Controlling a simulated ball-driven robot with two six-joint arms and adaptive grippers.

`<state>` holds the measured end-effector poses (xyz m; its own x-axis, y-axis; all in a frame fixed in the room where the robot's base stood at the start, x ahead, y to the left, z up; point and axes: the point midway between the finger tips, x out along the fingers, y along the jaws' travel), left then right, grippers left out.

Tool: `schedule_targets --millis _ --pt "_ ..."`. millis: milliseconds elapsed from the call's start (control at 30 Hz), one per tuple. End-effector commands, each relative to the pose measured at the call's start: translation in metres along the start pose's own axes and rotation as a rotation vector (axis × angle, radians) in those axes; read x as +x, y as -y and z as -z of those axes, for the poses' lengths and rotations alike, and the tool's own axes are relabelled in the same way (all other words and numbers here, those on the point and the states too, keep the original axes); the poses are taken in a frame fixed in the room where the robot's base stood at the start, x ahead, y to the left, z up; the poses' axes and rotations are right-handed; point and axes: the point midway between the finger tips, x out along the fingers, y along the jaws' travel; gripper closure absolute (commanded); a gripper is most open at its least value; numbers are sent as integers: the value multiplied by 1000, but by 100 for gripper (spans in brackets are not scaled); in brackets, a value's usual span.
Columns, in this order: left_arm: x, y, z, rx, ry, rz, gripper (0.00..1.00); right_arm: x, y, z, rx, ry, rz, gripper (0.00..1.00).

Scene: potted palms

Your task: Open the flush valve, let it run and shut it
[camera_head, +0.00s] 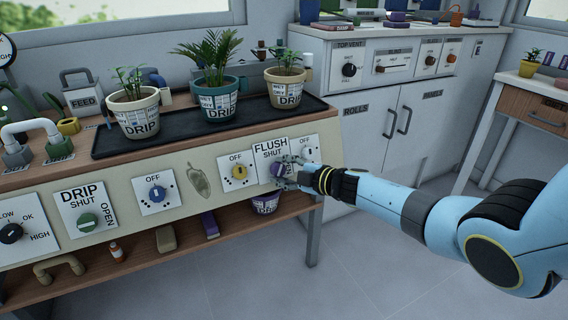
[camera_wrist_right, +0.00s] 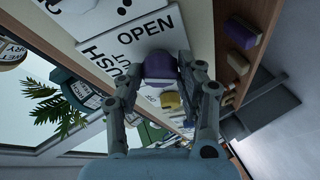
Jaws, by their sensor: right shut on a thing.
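The flush valve is a purple knob (camera_head: 277,170) on a white plate (camera_head: 270,149) lettered FLUSH and SHUT, on the bench's sloping front. My right gripper (camera_head: 285,173) reaches it from the right. In the right wrist view the purple knob (camera_wrist_right: 160,66) sits between my two fingers, which are shut on it. The word OPEN (camera_wrist_right: 150,27) shows on the plate there. The fingers partly cover the knob, and I cannot tell which word it points to. My left gripper is not in view.
A yellow knob (camera_head: 240,173) sits left of the flush plate, and the green DRIP knob (camera_head: 87,222) is farther left. Potted palms, one in a teal pot (camera_head: 219,102), stand on the black tray (camera_head: 170,137) above. A lower shelf (camera_head: 140,262) holds small items. The floor at right is clear.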

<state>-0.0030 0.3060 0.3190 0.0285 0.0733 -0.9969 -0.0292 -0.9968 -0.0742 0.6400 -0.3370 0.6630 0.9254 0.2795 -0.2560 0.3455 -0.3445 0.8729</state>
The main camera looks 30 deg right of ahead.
Motion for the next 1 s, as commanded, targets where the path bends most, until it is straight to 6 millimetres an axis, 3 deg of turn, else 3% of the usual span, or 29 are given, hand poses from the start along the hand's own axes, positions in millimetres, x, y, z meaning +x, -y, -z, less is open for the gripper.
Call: schedule_targets --millis 500,1000 --pt "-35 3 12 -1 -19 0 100 0 -4 3 -378 19 146 95" --pt "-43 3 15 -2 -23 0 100 0 -2 2 -496 27 191 95"
